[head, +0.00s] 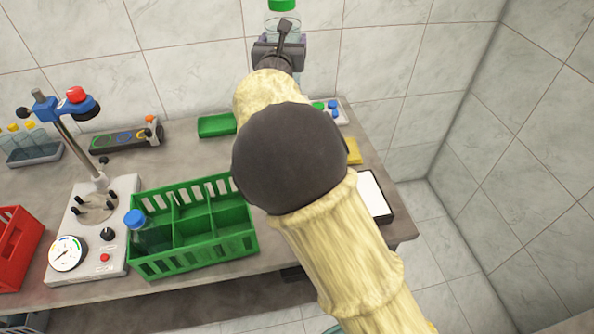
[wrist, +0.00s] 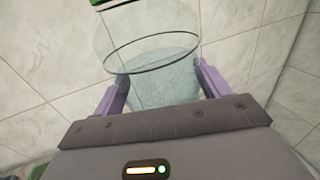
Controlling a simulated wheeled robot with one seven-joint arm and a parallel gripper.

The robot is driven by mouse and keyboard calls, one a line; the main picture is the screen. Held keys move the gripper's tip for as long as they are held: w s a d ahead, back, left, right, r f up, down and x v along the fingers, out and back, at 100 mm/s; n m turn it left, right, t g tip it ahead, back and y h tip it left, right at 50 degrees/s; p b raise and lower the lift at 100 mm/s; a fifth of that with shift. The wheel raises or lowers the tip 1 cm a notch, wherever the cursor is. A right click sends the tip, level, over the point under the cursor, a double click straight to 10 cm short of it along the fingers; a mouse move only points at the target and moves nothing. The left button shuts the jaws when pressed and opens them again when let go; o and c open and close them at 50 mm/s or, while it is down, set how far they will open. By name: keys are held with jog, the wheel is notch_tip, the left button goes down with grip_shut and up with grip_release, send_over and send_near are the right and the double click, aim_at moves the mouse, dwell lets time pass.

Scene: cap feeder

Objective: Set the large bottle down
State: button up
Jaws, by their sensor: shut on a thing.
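The large bottle, clear with a green cap, shows at the top of the head view (head: 283,18). In the wrist view its clear body (wrist: 150,45) stands between the two purple fingers. My gripper (head: 281,48) is shut on it and holds it up in front of the tiled wall, well above the table. My gripper also fills the lower part of the wrist view (wrist: 155,92). My arm hides much of the bottle's lower part in the head view.
A green crate (head: 196,262) with a blue-capped bottle (head: 140,230) stands on the table (head: 170,172). A capping stand with a gauge (head: 67,253) is left of it. A red crate (head: 14,250), bottle rack (head: 35,155), green tray (head: 216,125) and tablet (head: 373,195) also stand there.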

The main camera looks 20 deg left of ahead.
jog(key=shift+d, duration=0.1)
dwell(0.3)
notch_tip(320, 180, down, 24)
jog(key=p, duration=0.2)
jog(key=shift+p, duration=0.3)
jog(key=shift+w+f, duration=0.15)
notch_tip(320, 180, down, 4)
jog(key=shift+r, duration=0.2)
dwell(0.4)
jog(key=o, duration=1.3)
jog(key=shift+f, duration=0.3)
jog(key=o, duration=0.4)
jog(key=shift+r, duration=0.1)
jog(key=shift+o, duration=0.2)
